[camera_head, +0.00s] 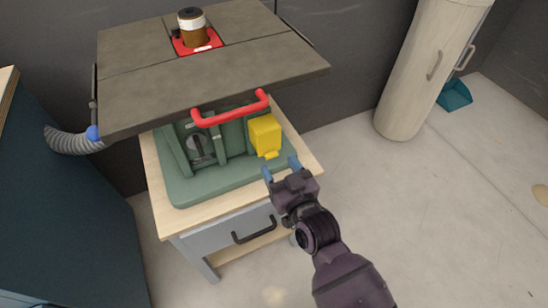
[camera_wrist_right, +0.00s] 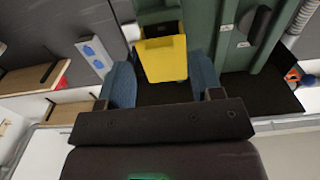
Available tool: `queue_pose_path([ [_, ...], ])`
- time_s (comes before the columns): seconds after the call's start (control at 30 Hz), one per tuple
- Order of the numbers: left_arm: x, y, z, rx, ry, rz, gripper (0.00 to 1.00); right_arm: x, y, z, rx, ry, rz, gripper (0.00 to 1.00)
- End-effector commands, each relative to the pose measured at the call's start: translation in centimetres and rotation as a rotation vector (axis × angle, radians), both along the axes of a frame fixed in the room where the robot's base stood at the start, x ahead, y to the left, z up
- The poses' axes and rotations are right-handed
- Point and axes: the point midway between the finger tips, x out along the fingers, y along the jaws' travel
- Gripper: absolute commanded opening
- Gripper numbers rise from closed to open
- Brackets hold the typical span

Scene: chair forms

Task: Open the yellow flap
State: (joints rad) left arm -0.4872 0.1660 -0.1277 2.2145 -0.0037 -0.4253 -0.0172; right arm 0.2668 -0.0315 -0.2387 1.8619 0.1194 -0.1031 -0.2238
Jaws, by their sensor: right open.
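The yellow flap (camera_head: 265,135) is on the right side of the green machine body under the dark table top, with a small yellow tab at its lower edge. My right gripper (camera_head: 281,168) is open, just below and in front of the flap in the head view. In the right wrist view the yellow flap (camera_wrist_right: 164,58) shows between and beyond the two blue fingertips of my right gripper (camera_wrist_right: 165,85). I cannot tell whether a finger touches it. My left gripper is in neither view.
A red handle (camera_head: 230,110) sticks out above the flap from the table top (camera_head: 250,70). The machine's green base (camera_head: 195,190) stands on a wooden-topped cabinet (camera_head: 165,215) with a black drawer handle (camera_head: 254,230).

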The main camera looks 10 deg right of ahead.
Motion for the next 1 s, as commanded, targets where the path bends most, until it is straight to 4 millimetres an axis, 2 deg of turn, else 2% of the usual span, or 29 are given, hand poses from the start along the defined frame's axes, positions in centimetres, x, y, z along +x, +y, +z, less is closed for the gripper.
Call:
queue_pose_path([
  [0.1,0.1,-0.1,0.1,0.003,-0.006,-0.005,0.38,1.3,0.4,-0.2,0.001,0.001,-0.001,0.60],
  [0.3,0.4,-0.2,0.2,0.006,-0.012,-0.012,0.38,2.6,0.9,-0.1,0.000,0.002,0.000,0.60],
  [0.67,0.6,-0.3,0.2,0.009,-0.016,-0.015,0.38,2.9,0.9,0.0,0.001,0.000,-0.001,0.60],
  [1.0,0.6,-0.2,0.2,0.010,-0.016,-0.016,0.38,2.9,0.9,0.0,0.000,0.000,-0.001,0.07],
])
